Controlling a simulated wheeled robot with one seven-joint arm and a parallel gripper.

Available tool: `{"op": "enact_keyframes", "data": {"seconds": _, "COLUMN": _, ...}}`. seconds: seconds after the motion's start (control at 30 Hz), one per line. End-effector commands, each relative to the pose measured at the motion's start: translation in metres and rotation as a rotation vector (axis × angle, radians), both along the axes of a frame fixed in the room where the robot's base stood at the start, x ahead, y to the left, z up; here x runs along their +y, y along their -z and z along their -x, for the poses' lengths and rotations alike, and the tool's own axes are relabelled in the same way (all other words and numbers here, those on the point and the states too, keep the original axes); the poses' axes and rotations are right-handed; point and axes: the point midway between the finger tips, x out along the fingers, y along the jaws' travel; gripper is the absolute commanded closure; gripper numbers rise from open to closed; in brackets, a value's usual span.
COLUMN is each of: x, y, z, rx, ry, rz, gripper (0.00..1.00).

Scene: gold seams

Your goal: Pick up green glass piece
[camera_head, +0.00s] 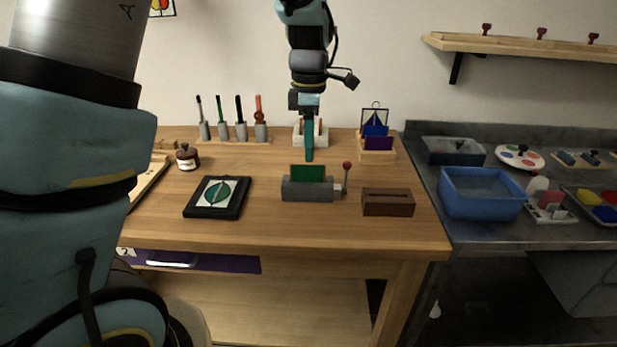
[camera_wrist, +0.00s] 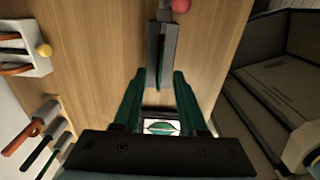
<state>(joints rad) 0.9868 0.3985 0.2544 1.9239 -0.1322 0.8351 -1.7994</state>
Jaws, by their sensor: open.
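A flat green glass piece (camera_head: 308,173) with an orange-brown edge stands upright in a grey vise (camera_head: 308,190) on the wooden table. The vise has a red-knobbed lever at its right. In the wrist view the grey vise (camera_wrist: 153,45) shows ahead of the fingers, with the piece's thin dark edge (camera_wrist: 161,72) along it. My gripper (camera_head: 309,158) points down just above and behind the green piece, apart from it in the head view. In the wrist view my gripper (camera_wrist: 158,75) has its two green fingers apart, with nothing held between them.
A black tray (camera_head: 190,210) with a green leaf design lies left of the vise. A brown slotted block (camera_head: 388,203) stands to its right. Behind are a tool rack (camera_head: 222,141), a white holder (camera_head: 299,137) and a wooden stand (camera_head: 377,155). A blue bin (camera_head: 480,205) sits on the right counter.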

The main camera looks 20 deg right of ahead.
Motion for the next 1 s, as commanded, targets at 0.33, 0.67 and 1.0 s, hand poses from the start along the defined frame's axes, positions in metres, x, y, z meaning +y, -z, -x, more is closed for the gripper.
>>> {"op": "enact_keyframes", "data": {"seconds": 0.33, "x": 0.004, "y": 0.034, "z": 0.001, "rx": 0.005, "ry": 0.000, "rz": -0.004, "gripper": 0.59}}
{"op": "enact_keyframes", "data": {"seconds": 0.67, "x": 0.003, "y": 0.060, "z": 0.000, "rx": 0.000, "ry": 0.001, "rz": 0.000, "gripper": 0.59}}
{"op": "enact_keyframes", "data": {"seconds": 1.0, "x": 0.003, "y": 0.060, "z": 0.000, "rx": 0.000, "ry": 0.002, "rz": 0.000, "gripper": 0.82}}
